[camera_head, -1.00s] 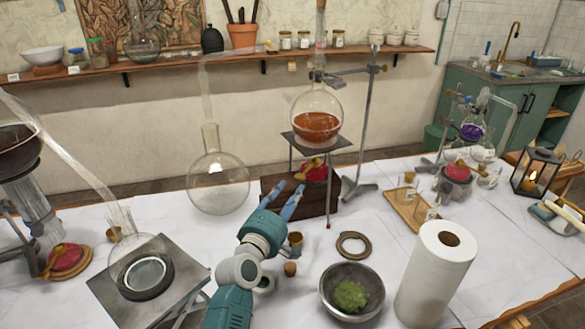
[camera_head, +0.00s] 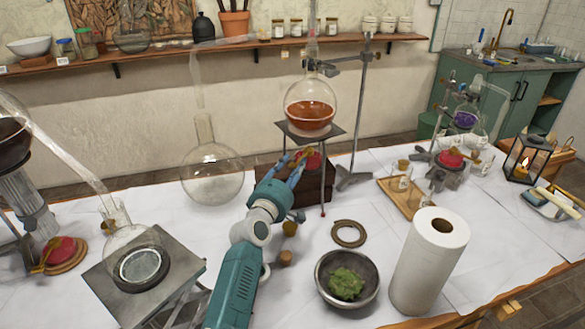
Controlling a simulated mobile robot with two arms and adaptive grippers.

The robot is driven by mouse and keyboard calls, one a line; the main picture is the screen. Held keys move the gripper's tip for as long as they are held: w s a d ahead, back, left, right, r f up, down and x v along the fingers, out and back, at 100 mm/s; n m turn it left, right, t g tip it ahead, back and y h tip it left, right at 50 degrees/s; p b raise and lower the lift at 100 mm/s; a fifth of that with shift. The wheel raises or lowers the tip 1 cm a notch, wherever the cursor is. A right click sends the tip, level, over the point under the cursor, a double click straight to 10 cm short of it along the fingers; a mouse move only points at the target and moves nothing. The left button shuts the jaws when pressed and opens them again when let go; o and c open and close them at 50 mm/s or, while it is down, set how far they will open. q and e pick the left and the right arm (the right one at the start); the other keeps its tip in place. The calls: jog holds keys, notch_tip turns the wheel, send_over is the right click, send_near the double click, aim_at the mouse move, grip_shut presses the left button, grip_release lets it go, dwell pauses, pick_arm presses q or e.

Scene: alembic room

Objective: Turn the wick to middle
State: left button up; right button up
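A red burner (camera_head: 315,161) with a brass wick key sits on a dark wooden block (camera_head: 326,187). It is below a tripod stand (camera_head: 312,133) that carries a round flask of orange liquid (camera_head: 310,112). My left gripper (camera_head: 292,168) reaches in from the front with its blue fingers at the burner's left front side, by the brass key. The fingers partly hide the key, so I cannot tell whether they touch or grip it. My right gripper is not in view.
A tripod leg stands just right of the gripper. An empty round flask (camera_head: 212,175) stands to the left. A cork ring (camera_head: 348,234), a metal bowl with green matter (camera_head: 325,287) and a paper roll (camera_head: 428,265) are at the front right.

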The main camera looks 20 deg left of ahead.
pick_arm(q)
jog(key=c, duration=0.8)
grip_shut()
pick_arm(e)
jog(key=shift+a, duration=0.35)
